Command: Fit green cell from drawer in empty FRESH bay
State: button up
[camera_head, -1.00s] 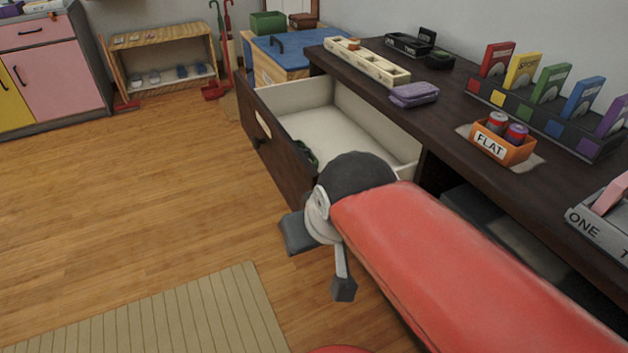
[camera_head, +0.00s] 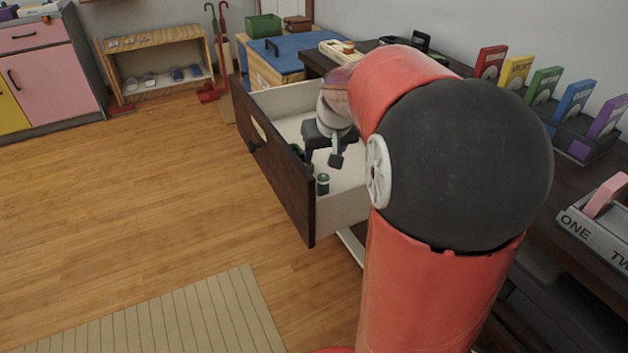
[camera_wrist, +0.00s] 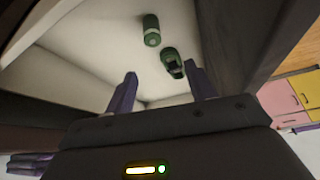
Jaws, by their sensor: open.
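The open drawer (camera_head: 283,178) juts out from the dark desk. A green cell (camera_head: 323,184) stands in it near the front panel; it also shows in the wrist view (camera_wrist: 151,30). A second dark green object (camera_wrist: 172,62) of unclear kind lies nearby in the wrist view, closer to my right-hand finger. My gripper (camera_head: 322,155) is over the drawer, open and empty. In the wrist view its purple-grey fingers (camera_wrist: 160,80) point into the drawer, with the cell beyond them. I cannot make out any FRESH bay; my arm hides much of the desk top.
A cream slotted tray (camera_head: 340,50) sits on the desk's far end, beside a blue-topped chest (camera_head: 285,52). A row of coloured cards (camera_head: 545,85) and a grey ONE tray (camera_head: 596,232) stand to the right.

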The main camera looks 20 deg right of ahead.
aim_at(324, 177)
jog(key=shift+g, duration=0.4)
jog(key=x, duration=0.7)
jog(key=s+x, duration=0.1)
jog(key=x, duration=0.2)
jog(key=shift+w+d+f, duration=0.15)
jog(key=shift+d+f, duration=0.15)
jog(key=shift+f, duration=0.1)
jog(key=c, duration=1.1)
